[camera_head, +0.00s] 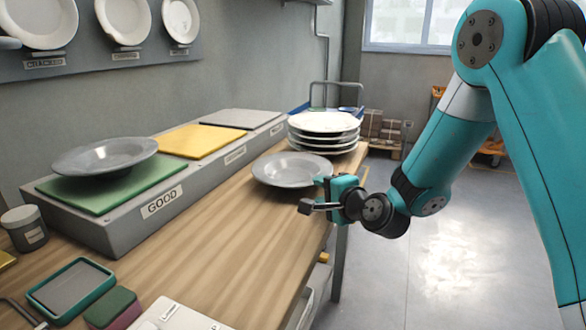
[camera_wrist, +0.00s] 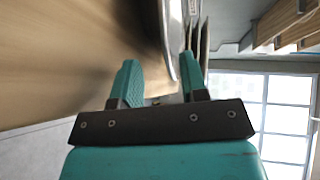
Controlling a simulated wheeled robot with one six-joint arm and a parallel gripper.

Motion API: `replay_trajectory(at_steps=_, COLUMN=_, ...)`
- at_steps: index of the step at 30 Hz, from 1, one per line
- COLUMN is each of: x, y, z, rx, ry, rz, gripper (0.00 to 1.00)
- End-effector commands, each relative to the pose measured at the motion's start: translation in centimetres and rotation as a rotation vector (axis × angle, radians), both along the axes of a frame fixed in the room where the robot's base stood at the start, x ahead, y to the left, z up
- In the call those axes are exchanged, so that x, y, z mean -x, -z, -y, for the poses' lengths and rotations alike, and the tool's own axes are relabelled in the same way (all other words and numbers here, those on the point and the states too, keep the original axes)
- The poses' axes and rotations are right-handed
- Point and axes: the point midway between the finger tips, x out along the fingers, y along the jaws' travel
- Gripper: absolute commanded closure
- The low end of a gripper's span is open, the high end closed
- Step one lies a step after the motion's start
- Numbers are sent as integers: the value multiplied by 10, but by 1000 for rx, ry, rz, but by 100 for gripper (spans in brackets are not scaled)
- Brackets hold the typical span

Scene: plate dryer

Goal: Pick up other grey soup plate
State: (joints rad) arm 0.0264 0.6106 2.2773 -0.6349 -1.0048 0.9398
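A grey soup plate (camera_head: 290,168) lies upright on the wooden table, in front of a stack of plates. Another grey soup plate (camera_head: 103,155) rests on the green pad (camera_head: 112,190) of the block labelled GOOD. My gripper (camera_head: 315,194) is at the near right rim of the plate on the table. In the wrist view my gripper (camera_wrist: 160,78) has its two fingers apart. The rim of a plate (camera_wrist: 171,45) shows edge-on ahead between the fingers, nearer the right one. Whether a finger touches it cannot be told.
A stack of plates (camera_head: 323,124) stands behind the plate on the table. A yellow pad (camera_head: 200,140) and a grey pad (camera_head: 240,118) lie along the block. A teal-rimmed tray (camera_head: 70,288) and a sponge (camera_head: 113,308) are at the near left. Floor is clear right of the table.

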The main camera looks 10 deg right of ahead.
Motion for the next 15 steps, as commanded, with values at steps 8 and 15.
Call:
replay_trajectory(at_steps=8, x=-39, y=-1, z=-9, rx=0, ry=-2, rz=-1, gripper=60)
replay_trajectory(at_steps=15, x=-46, y=4, z=-11, rx=-1, ry=0, rz=0, gripper=60)
